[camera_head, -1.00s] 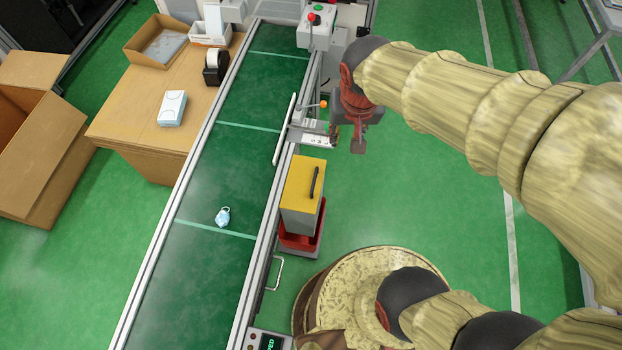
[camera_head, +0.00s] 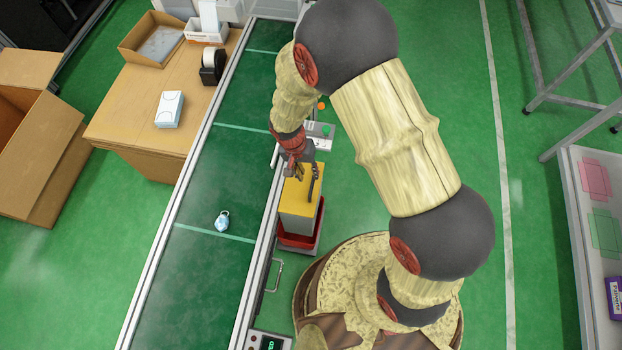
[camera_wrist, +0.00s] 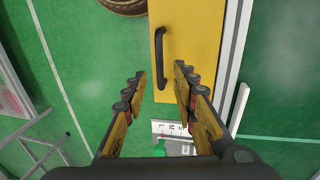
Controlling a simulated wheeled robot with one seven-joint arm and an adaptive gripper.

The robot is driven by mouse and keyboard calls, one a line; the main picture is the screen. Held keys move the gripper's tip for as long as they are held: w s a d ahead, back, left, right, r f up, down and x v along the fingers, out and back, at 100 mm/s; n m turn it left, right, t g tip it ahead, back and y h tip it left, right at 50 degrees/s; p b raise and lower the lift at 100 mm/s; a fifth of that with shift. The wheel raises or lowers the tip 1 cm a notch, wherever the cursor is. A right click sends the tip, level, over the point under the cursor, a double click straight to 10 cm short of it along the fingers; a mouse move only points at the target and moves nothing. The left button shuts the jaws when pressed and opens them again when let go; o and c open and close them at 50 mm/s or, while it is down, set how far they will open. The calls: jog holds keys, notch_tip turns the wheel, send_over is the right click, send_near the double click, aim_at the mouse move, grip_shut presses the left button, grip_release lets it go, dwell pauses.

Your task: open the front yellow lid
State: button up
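The yellow lid (camera_head: 293,205) tops a box beside the conveyor's right side and looks closed. It has a dark bar handle (camera_head: 314,183). In the wrist view the yellow lid (camera_wrist: 200,45) fills the upper middle, with its black handle (camera_wrist: 173,60) near its left edge. My gripper (camera_head: 300,172) is over the far end of the lid. The height gap cannot be told.
The green conveyor (camera_head: 230,170) runs along the left, carrying a small light-blue item (camera_head: 222,220). A red base (camera_head: 299,240) is under the lidded box. A control box (camera_head: 320,135) stands behind it. A wooden table (camera_head: 140,130) is left; open floor (camera_head: 530,200) lies right.

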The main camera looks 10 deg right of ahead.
aim_at(312, 182)
jog(key=f, duration=0.1)
jog(key=f+b, duration=0.1)
jog(key=f, duration=0.1)
jog(key=d+f, duration=0.1)
jog(key=f, duration=0.1)
jog(key=shift+s+f, duration=0.15)
jog(key=shift+s, duration=0.05)
jog(key=c, duration=0.3)
jog(key=c, duration=0.4)
grip_shut()
